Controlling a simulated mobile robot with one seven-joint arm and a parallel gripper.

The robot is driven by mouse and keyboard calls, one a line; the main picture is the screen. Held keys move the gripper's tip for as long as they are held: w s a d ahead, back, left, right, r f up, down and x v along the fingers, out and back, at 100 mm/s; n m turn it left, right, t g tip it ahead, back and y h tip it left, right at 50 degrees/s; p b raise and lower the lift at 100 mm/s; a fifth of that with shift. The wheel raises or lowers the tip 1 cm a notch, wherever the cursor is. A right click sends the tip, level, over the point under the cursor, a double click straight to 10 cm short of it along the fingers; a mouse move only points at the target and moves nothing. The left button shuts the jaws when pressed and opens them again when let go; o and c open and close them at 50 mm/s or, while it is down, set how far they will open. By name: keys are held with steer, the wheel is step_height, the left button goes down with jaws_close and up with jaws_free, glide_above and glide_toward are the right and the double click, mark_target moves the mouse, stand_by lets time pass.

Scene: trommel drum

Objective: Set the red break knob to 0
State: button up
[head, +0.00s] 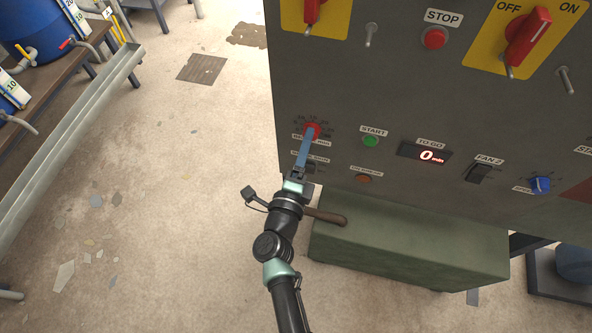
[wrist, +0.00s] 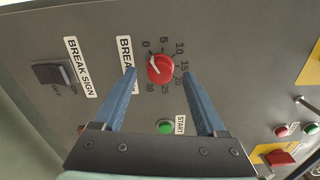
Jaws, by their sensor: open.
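The red break knob (wrist: 161,68) is on the grey panel, ringed by a printed scale from 0 to 30. Its white pointer mark slants to the upper left in the wrist view, roughly towards the 0; I cannot tell whether it is exactly on it. My gripper (wrist: 160,73) is open, its two blue fingers on either side of the knob with a gap at each side. Whether the tips reach around the knob in depth is unclear. In the head view the knob (head: 312,129) shows just beyond my gripper (head: 309,140), whose fingers partly cover its label.
Near the knob are a green START button (head: 370,141), a black BREAK SIGN switch (wrist: 54,74), and a display (head: 425,153) reading 0. A blue knob (head: 540,184) is at the right. A green box (head: 420,240) with a brown handle (head: 326,216) lies below the panel.

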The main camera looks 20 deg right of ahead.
steer(key=v, duration=1.1)
steer(key=shift+b, duration=0.3)
steer(key=w+a+r+n+t+y, duration=0.3)
steer(key=r+n, duration=0.2)
steer(key=r, duration=0.7)
steer(key=w+a+r+n+t+y, duration=0.4)
steer(key=r+n, duration=0.1)
steer(key=r, duration=0.8)
steer(key=w+a+r+n+t+y, duration=0.3)
steer(key=r+n, duration=0.2)
steer(key=r, duration=0.7)
steer(key=s+r+n+t, duration=0.1)
steer(key=s+r+n, duration=0.4)
steer(key=r, duration=0.7)
steer(key=s+d+r+n+t, duration=0.1)
steer(key=s+r+n, duration=0.5)
steer(key=r, duration=0.6)
steer(key=shift+s, duration=0.25)
